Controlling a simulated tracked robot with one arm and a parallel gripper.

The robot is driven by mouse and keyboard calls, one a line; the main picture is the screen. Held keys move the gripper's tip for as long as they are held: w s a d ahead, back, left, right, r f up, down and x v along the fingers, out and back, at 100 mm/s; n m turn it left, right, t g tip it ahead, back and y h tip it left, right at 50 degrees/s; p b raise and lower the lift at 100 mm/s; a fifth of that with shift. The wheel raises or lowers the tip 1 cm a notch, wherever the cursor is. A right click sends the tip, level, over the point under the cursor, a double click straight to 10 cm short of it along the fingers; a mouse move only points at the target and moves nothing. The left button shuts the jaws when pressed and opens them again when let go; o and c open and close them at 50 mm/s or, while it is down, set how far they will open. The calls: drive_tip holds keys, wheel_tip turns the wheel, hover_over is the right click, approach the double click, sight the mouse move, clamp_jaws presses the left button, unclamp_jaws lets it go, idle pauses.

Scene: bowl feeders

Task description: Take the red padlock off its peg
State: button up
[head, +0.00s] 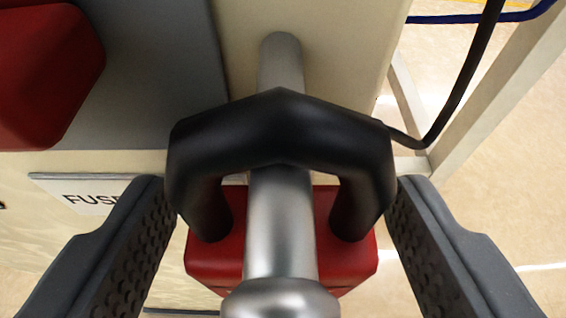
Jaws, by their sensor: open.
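The red padlock has a red body (205,255) and a thick black shackle (280,125). It hangs on a silver metal peg (281,225), with the shackle arched over the peg. The peg sticks out from a cream panel toward me and ends in a wider round knob (281,300). The peg hides the middle of the padlock body. My gripper (281,200) is open, with one dark ridged finger on each side of the shackle. The fingers are close to the shackle's sides; I cannot tell whether they touch it.
A cream cabinet panel (340,50) carries the peg. A grey plate (160,75) with a red block (45,75) is at upper left, above a partly hidden label reading "FUS" (85,195). A black cable (465,75) hangs at right beside a pale frame post (500,90).

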drive_tip(key=shift+w, duration=0.2)
drive_tip(key=shift+c, duration=0.3)
drive_tip(key=c, duration=1)
drive_tip(key=shift+c, duration=0.2)
